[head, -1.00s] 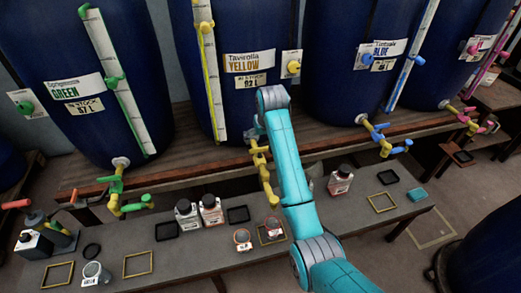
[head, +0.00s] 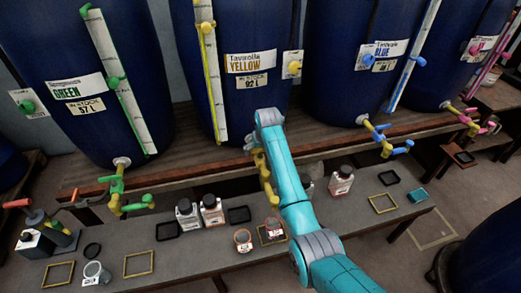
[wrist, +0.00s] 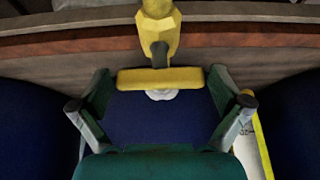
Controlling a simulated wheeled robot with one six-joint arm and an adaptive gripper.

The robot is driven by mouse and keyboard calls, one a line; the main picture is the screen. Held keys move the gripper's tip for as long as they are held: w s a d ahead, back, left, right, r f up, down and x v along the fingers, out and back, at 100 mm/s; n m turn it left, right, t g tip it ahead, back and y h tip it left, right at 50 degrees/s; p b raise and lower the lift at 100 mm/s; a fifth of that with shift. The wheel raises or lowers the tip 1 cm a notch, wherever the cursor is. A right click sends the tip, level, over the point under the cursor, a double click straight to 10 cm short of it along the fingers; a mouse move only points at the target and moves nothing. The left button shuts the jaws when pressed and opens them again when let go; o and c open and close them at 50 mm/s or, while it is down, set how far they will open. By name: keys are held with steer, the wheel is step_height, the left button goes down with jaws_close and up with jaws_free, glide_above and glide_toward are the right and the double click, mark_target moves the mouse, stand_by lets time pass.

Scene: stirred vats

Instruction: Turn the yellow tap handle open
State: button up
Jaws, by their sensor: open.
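The yellow tap (head: 262,168) sticks out below the blue vat labelled yellow (head: 240,95); my teal arm partly covers it in the head view. In the wrist view the yellow tap body (wrist: 158,35) comes in from the top, and the yellow handle (wrist: 160,78) lies crosswise as a bar. My gripper (wrist: 160,90) is open, with one finger on each side of the handle bar. The bar's ends are close to the fingers; I cannot tell whether they touch. In the head view the gripper itself is mostly hidden behind my arm.
A green tap (head: 118,190) is to the left and a blue tap (head: 383,138) to the right. A grey bench (head: 200,245) below bears several jars, trays and cups. A wooden ledge (head: 190,150) runs under the vats.

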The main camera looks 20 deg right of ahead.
steer(key=c, duration=0.9)
steer(key=shift+n, duration=0.3)
steer(key=n+y, duration=0.1)
steer(key=n, duration=0.2)
steer(key=shift+n+y, duration=0.3)
steer(key=n, duration=0.2)
steer(key=n+g+y, duration=0.1)
steer(key=n, duration=0.1)
steer(key=shift+n+y, duration=0.3)
steer(key=n+g, duration=0.1)
steer(key=n, duration=0.3)
steer(key=shift+n+g+y, duration=0.3)
steer(key=shift+g+y, duration=0.1)
steer(key=shift+n+g+y, duration=0.3)
steer(key=shift+n+g, duration=0.5)
steer(key=shift+n, duration=1.4)
